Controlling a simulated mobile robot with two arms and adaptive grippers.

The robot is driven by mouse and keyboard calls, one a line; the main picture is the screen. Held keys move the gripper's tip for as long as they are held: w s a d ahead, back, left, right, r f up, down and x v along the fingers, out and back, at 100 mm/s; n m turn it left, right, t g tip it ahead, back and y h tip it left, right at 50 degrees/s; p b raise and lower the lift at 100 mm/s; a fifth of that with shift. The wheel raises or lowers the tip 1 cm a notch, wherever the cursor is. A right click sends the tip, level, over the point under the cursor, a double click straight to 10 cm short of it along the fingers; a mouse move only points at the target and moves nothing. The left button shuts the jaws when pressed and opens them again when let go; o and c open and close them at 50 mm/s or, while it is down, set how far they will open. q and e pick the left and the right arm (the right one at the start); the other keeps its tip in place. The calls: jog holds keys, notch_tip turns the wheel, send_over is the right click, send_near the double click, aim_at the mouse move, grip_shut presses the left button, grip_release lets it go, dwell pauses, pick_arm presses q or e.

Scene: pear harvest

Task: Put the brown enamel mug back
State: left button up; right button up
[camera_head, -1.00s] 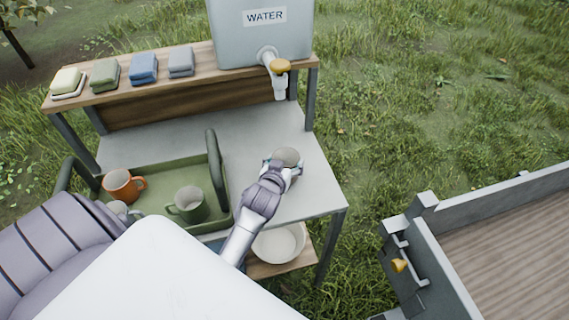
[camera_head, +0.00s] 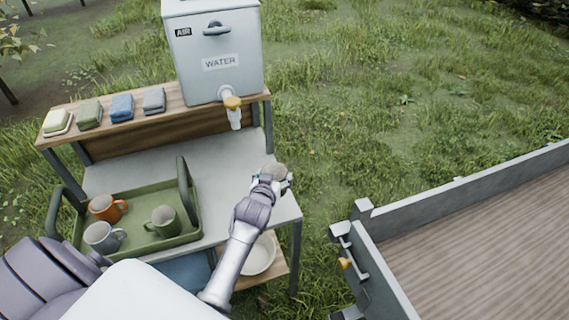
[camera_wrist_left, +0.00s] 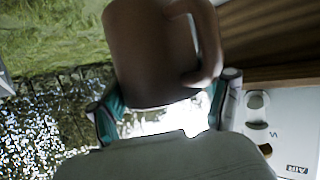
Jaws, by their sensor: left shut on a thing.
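My left gripper (camera_head: 271,182) is shut on the brown enamel mug (camera_head: 279,172), near the right edge of the grey tabletop (camera_head: 225,160). The mug also shows in the left wrist view (camera_wrist_left: 148,55), brown with its handle to the right, between my two fingers (camera_wrist_left: 165,112). Whether it touches the tabletop I cannot tell. The green tray (camera_head: 197,222) stands on the left of the table. It holds an orange mug (camera_head: 103,209), a grey mug (camera_head: 102,238) and a green mug (camera_head: 161,221). My right gripper is not in view.
A water tank (camera_head: 212,60) with a yellow-topped tap (camera_head: 233,106) stands on the upper shelf (camera_head: 180,112), beside several folded cloths (camera_head: 122,107). A white basin (camera_head: 259,257) sits on the low shelf. A grey-walled wooden bed (camera_head: 470,240) is at right.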

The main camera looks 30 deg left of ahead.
pick_arm(q)
jog(key=shift+d+r, duration=0.15)
jog(key=shift+d, duration=0.1)
jog(key=s+d+r+m+h+b, duration=0.3)
jog(key=s+d+r+b, duration=0.4)
jog(key=s+d+r, duration=0.3)
jog(key=s+d+h, duration=0.1)
jog(key=s+d, duration=0.1)
jog(key=d, duration=0.1)
jog(key=shift+s+d+t, duration=0.15)
jog(key=shift+d+t, duration=0.15)
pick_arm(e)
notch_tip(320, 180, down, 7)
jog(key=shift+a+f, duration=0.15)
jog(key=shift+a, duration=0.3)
